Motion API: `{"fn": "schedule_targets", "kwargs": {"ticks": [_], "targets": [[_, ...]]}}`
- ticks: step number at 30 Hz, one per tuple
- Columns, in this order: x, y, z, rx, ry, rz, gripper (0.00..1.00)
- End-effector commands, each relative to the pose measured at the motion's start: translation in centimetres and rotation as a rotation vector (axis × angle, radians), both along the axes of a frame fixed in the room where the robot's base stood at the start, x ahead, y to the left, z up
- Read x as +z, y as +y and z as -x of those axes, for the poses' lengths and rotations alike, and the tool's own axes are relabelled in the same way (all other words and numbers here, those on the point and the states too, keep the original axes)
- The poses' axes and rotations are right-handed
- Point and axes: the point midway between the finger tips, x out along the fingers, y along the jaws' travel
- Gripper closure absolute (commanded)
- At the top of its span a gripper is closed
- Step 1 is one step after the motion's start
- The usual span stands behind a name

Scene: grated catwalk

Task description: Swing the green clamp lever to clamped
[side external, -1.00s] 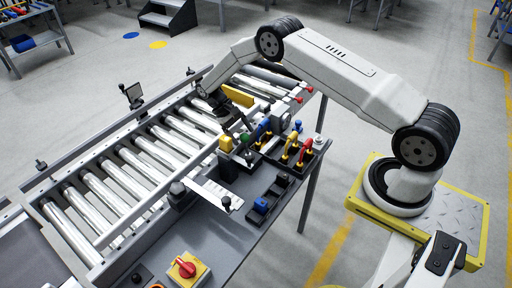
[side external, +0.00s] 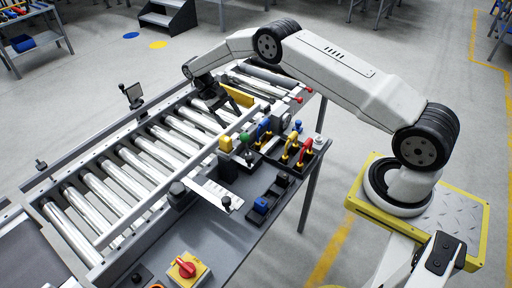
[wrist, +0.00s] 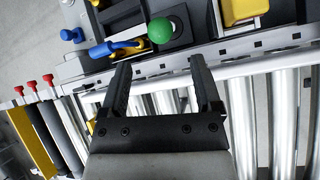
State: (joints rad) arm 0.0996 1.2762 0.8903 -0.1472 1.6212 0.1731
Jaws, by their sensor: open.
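The green clamp lever shows as a green ball knob (wrist: 161,31) in the wrist view, on a dark block beyond the rail. In the side view the green knob (side external: 245,137) is small, and its arm is hard to make out. My gripper (wrist: 158,66) is open and empty, with its fingers pointing toward the knob. The knob lies beyond the fingertips, roughly in line with the gap between them, and appears apart from them. In the side view my gripper (side external: 228,112) hangs over the rollers, behind the knob.
A blue handle (wrist: 115,48) lies just left of the green knob. A yellow block (wrist: 242,10) is at its right. Red and yellow handles (side external: 304,150) stand on the right side of the bench. A metal rail borders the rollers (side external: 150,150). A red knob (side external: 186,267) sits at the front.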

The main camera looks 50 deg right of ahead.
Motion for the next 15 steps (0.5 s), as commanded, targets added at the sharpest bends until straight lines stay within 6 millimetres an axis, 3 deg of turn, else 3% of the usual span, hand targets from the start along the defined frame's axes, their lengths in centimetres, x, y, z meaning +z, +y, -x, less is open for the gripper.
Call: {"fn": "schedule_targets", "kwargs": {"ticks": [1,7,15], "targets": [[0.0,0.0,0.0,-0.001,0.000,0.001,0.36],[0.1,-0.4,0.3,-0.057,-0.019,-0.001,0.99],[0.7,-2.0,1.9,-0.379,-0.100,-0.001,1.00]]}}
